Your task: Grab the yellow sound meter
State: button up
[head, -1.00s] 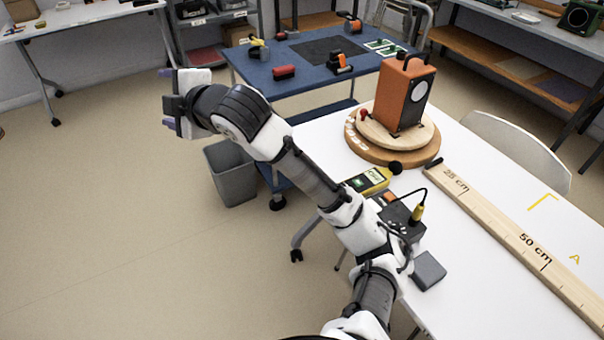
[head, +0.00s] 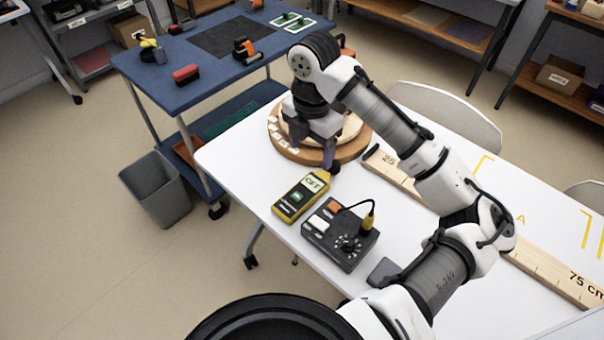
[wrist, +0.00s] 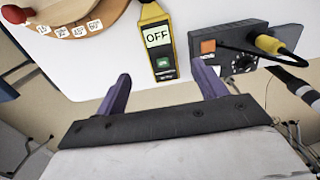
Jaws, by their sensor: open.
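The yellow sound meter (head: 301,196) lies on the white table near its left edge, left of the arm. In the wrist view the meter (wrist: 158,45) shows an "OFF" display and a green button, and it lies ahead of the gap between the fingers. My gripper (head: 312,152) is open and empty, pointing down beside the wooden turntable, on the far side of the meter. Its two purple fingers also show in the wrist view (wrist: 160,72), apart from each other, with nothing between them.
A dark control box (head: 340,236) with a knob and yellow-plugged cable stands right beside the meter. The round wooden turntable (head: 281,142) is partly hidden by my arm. A long wooden ruler (head: 555,268) lies to the right. A blue cart (head: 168,92) and grey bin (head: 158,190) stand left.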

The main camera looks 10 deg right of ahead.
send_over(307, 188)
jog(key=f, duration=0.7)
jog(key=shift+s+d+f, duration=0.15)
jog(key=shift+d+f, duration=0.15)
jog(key=shift+d, duration=0.05)
jog(key=shift+a+f+p, duration=0.15)
jog(key=shift+f+p, duration=0.35)
jog(key=shift+f, duration=1)
jog(key=shift+a+f+p, duration=0.15)
jog(key=shift+f+p, duration=0.35)
jog(key=shift+f, duration=1)
jog(key=shift+c, duration=0.4)
jog(key=c, duration=0.8)
jog(key=shift+r, duration=0.1)
